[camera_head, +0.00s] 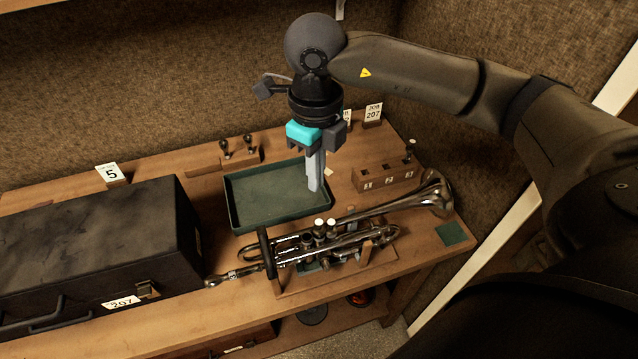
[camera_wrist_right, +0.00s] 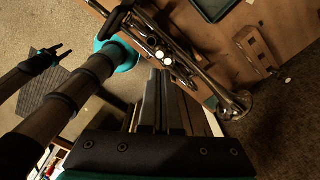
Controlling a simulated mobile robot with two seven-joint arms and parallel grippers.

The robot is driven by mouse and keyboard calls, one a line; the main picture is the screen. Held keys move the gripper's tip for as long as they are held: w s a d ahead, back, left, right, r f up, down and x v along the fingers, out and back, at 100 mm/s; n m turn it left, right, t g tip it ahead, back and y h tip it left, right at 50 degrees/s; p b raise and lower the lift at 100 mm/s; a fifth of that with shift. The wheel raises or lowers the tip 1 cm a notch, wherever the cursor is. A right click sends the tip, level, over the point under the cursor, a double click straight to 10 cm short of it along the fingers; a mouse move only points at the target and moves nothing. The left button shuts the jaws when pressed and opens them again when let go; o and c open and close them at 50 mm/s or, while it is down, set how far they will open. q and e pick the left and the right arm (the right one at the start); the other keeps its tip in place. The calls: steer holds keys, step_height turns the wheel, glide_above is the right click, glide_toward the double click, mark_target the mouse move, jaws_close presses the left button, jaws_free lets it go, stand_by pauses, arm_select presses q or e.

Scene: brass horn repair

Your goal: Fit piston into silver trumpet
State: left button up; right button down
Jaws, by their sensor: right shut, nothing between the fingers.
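The silver trumpet (camera_head: 350,238) lies on a wooden stand at the table's front, its bell to the right. Two white-topped valves show near its middle; it also shows in the right wrist view (camera_wrist_right: 185,65). A numbered wooden block (camera_head: 372,182) stands behind the bell. A small dark upright part (camera_head: 407,158) is at its slot 3 end; I cannot tell if this is the piston. My right gripper (camera_head: 315,188) points down, shut and empty, appearing above the green tray's right side, behind the trumpet.
The green tray (camera_head: 235,217) looks empty. A large black case (camera_head: 100,240) fills the table's left. A small rack (camera_head: 240,158) with two dark-knobbed tools stands behind the tray. A green square (camera_head: 451,233) lies near the right edge. Number cards stand at the back.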

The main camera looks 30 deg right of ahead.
mark_target(320, 223)
steer(key=f+m, duration=0.1)
steer(key=m, duration=0.1)
steer(key=f+m, duration=0.2)
steer(key=m, duration=0.1)
steer(key=shift+s+f+m+p, duration=0.3)
steer(key=shift+f+p, duration=0.05)
steer(key=shift+f, duration=0.05)
steer(key=shift+f+b, duration=2.05)
steer(key=shift+f, duration=0.9)
steer(key=shift+s+f+b, duration=0.1)
steer(key=shift+f+b, duration=0.3)
steer(key=shift+b, duration=0.05)
steer(key=shift+r+p, duration=0.55)
steer(key=shift+r, duration=0.15)
steer(key=shift+r+p, duration=0.45)
steer(key=shift+r, duration=0.45)
step_height(320, 223, up, 15)
steer(key=shift+f, duration=0.15)
